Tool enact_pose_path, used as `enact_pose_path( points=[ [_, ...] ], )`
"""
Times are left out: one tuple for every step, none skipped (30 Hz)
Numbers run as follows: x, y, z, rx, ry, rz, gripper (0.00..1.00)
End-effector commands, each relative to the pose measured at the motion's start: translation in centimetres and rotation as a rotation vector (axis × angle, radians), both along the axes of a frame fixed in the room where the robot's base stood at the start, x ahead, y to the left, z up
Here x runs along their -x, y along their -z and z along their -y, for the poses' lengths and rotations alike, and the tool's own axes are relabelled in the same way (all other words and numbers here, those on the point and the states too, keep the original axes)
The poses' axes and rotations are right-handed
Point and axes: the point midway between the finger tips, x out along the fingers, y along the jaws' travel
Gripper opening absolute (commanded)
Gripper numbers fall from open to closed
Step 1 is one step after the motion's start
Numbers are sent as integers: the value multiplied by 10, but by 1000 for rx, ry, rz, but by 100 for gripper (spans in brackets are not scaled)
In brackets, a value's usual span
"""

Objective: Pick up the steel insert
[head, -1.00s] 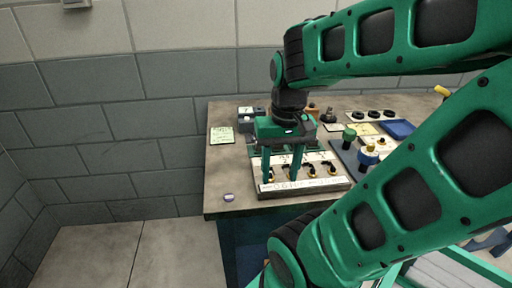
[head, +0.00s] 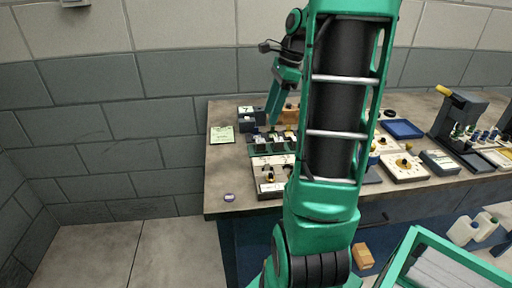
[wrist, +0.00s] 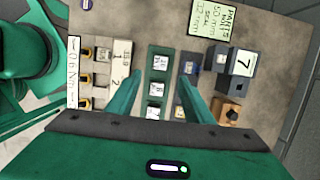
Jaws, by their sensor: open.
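Several small steel-grey blocks with white labelled faces, which look like the inserts, sit in a row in a green rack (wrist: 149,75) on the bench. One such steel insert (wrist: 158,88) lies between my fingers in the wrist view. I cannot tell which block the task means. My gripper (wrist: 162,80) is open and empty, with one finger on each side of the rack in the picture. In the head view, my gripper (head: 272,118) is above the rack (head: 257,149), tilted, and my own arm hides part of the bench.
A white-topped holder (wrist: 100,50) with black and brass pieces stands left of the rack. Right of it are a dark block marked 7 (wrist: 240,64), an orange-brown block (wrist: 228,113) and a green note card (wrist: 212,20). A blue tray (head: 402,129) lies farther right.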

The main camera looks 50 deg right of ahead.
Motion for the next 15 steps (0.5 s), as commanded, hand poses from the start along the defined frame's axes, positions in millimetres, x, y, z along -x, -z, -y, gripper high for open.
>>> enact_pose_path(
  points=[
    [-1,4,0,-4,7,-2,47],
    [-2,7,-1,-6,10,-3,47],
    [-3,13,-3,-7,11,-5,47],
    [-4,17,-4,-7,9,-4,47],
    [-5,22,-5,-6,10,-4,47],
    [-5,28,-7,-7,8,-6,47],
    [-7,32,-8,-7,7,-4,47],
    [-7,36,-9,-5,7,-4,47],
    [-8,41,-10,-5,8,-4,47],
    [-9,44,-11,-5,8,-4,47],
    [-9,46,-12,-5,7,-3,47],
    [-9,49,-12,-4,7,-3,47],
    [-10,51,-12,-4,7,-3,47],
    [-10,52,-12,-3,7,-3,47],
    [-10,53,-13,-3,6,-2,47]
  ],
)
